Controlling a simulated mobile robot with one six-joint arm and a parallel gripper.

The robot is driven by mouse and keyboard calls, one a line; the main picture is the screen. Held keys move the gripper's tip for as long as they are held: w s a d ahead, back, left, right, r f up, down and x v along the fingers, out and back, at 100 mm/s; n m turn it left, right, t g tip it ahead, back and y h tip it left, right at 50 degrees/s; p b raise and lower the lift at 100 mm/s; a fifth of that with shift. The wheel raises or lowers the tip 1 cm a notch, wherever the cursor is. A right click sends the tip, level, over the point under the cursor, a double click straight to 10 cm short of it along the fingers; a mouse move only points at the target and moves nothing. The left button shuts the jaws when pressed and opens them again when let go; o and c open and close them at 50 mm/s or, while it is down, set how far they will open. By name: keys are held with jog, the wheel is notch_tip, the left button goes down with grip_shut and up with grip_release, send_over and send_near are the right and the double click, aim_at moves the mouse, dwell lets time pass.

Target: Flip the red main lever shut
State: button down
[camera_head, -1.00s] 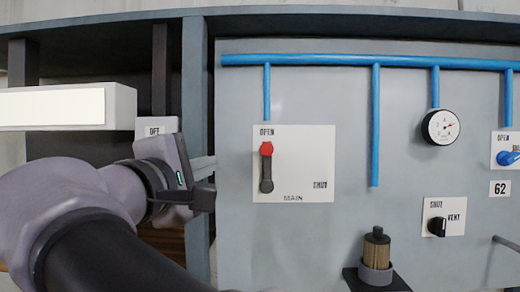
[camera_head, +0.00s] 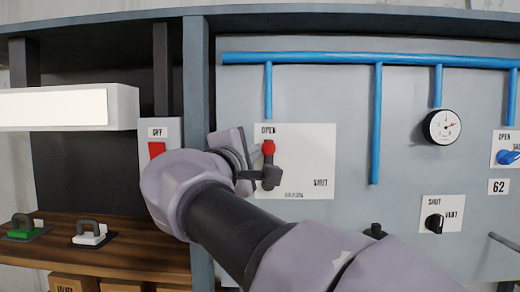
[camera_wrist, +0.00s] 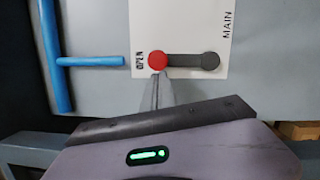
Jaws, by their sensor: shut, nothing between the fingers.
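The red main lever has a red knob (camera_head: 268,149) on a dark arm. It stands upright on its white plate (camera_head: 307,150), knob up beside the word OPEN; SHUT is printed at lower right. My gripper (camera_wrist: 160,82) is shut and empty. In the wrist view its fingertips are right beside the red knob (camera_wrist: 157,60); I cannot tell if they touch. In the head view my gripper is just left of the lever, and a dark part of my wrist covers the lever's lower end. In the wrist view the plate looks turned sideways, with the lever lying horizontal.
Blue pipes (camera_head: 376,130) run above and right of the plate. A gauge (camera_head: 442,126), a VENT knob (camera_head: 434,222) and a blue valve handle (camera_head: 508,157) are further right. A grey post (camera_head: 197,90) and an OFF switch (camera_head: 157,150) are left.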

jog(key=shift+w+a, duration=0.1)
jog(key=shift+w, duration=0.05)
